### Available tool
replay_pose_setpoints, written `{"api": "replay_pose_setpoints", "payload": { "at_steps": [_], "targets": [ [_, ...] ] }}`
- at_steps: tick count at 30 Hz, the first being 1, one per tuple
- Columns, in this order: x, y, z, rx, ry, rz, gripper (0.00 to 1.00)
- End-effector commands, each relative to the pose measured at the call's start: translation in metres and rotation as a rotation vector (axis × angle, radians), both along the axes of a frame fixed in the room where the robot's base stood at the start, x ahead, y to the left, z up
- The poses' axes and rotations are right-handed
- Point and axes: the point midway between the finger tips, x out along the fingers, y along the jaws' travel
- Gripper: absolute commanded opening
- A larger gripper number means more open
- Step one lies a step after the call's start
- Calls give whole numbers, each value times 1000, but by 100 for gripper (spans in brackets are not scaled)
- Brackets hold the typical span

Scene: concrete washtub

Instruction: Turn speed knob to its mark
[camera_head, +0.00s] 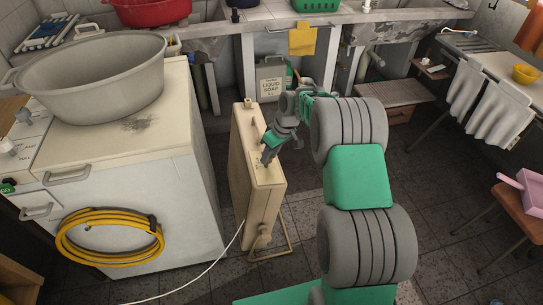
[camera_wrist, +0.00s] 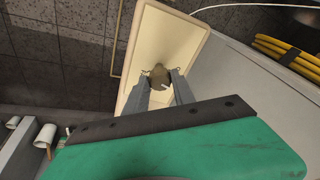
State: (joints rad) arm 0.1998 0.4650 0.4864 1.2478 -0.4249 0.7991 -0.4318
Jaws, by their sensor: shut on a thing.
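A narrow cream box-shaped appliance (camera_head: 264,200) stands upright on the floor beside the white washing machine. Its top panel shows in the wrist view (camera_wrist: 178,38). The speed knob (camera_wrist: 159,74), a small brownish round knob, sits on that panel. My gripper (camera_head: 267,158) reaches down to the top panel in the head view. In the wrist view its two grey fingers (camera_wrist: 160,82) are shut on the knob, one on each side. The fingers and the knob's small size hide most of the detail, and I cannot make out the mark or the pointer direction.
The washing machine (camera_head: 125,170) stands close on the left, with a big grey tub (camera_head: 92,80) on top and a coiled yellow hose (camera_head: 108,238) on its front. A white cord (camera_head: 200,275) crosses the floor. A sink counter runs behind. Open tiled floor lies to the right.

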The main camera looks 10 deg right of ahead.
Motion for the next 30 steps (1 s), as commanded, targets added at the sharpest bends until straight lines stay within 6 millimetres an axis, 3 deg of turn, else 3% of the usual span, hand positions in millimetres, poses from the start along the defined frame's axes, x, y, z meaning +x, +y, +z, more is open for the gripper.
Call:
{"api": "replay_pose_setpoints", "payload": {
  "at_steps": [12,29,30],
  "targets": [
    [0,-1,-1,0,-34,201,0],
    [0,-1,-1,-1,-39,233,0],
    [0,-1,-1,-1,-39,233,33]
  ]
}}
